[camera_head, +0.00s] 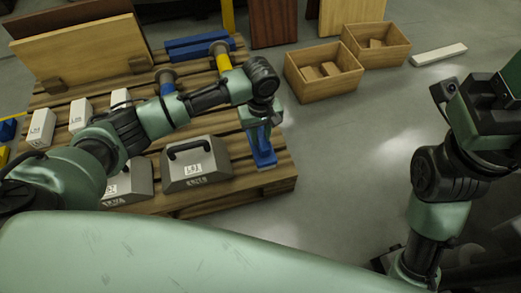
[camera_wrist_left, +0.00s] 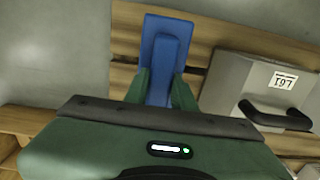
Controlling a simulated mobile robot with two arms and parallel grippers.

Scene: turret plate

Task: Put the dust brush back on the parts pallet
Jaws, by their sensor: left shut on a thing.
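The dust brush (camera_head: 262,150) is blue, with a handle on a flat, wider base. My left gripper (camera_head: 260,122) points down and is shut on its handle. In the left wrist view the brush (camera_wrist_left: 160,60) shows between the green fingers (camera_wrist_left: 163,88). The brush is upright over the right end of the wooden parts pallet (camera_head: 281,178), near its edge. I cannot tell whether its base touches the planks. My right arm is at the right of the head view; its fingertips cannot be made out.
A grey weight block with a black handle (camera_head: 196,168) stands on the pallet left of the brush; another is beside it. White blocks (camera_head: 80,115), blue and yellow parts and a leaning board (camera_head: 85,55) are further back. Wooden bins (camera_head: 323,78) stand on the floor beyond.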

